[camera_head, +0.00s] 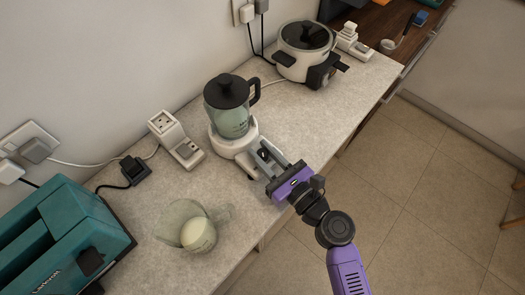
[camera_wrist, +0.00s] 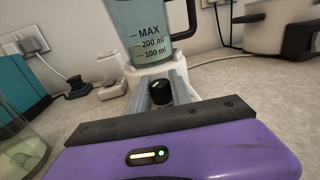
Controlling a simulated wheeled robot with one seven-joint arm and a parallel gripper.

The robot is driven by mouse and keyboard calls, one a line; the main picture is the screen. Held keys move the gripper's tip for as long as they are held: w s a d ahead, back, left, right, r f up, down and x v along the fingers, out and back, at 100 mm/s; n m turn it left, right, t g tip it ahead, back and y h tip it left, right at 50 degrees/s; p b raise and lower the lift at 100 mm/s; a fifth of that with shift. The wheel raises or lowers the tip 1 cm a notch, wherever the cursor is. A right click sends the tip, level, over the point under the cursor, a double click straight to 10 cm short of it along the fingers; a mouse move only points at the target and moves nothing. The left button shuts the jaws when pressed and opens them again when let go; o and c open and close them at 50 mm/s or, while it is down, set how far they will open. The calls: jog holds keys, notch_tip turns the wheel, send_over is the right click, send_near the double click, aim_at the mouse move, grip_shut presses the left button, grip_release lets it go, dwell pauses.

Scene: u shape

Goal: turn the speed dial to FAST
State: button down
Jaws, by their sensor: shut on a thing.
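A blender with a white base (camera_head: 226,143), a clear jug (camera_head: 229,121) and a black lid stands on the counter in the head view. Its jug shows MAX, 200 ml and 100 ml marks in the wrist view (camera_wrist: 153,35). The black speed dial (camera_wrist: 161,92) is on the front of the base. My gripper (camera_head: 265,153) reaches the front of the base, and its two grey fingers (camera_wrist: 159,90) are shut on the dial, one on each side. A small light mark shows on the dial. I cannot read any speed labels.
A glass pitcher (camera_head: 187,228) with white contents stands at the front left. A teal toaster (camera_head: 66,240) is at far left. A socket block (camera_head: 176,140) is left of the blender, and a white cooker (camera_head: 304,52) stands behind right. Bare counter lies between blender and cooker.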

aim_at(264, 159)
jog(key=shift+m+t+h, duration=1.1)
jog(key=shift+m+h, duration=0.25)
jog(key=shift+h, duration=0.4)
jog(key=shift+m+t+h, duration=0.8)
jog(key=shift+m+h, duration=0.25)
jog(key=shift+h, duration=0.4)
jog(key=c, duration=1.1)
grip_release()
jog(key=shift+c, duration=0.2)
jog(key=shift+s, duration=0.1)
jog(key=b+v, duration=0.2)
jog(key=v, duration=0.4)
jog(key=shift+s+d+f, duration=0.1)
jog(key=shift+s+f, duration=0.05)
jog(key=shift+s, duration=0.05)
jog(key=shift+s+d, duration=0.2)
jog(key=shift+s, duration=0.35)
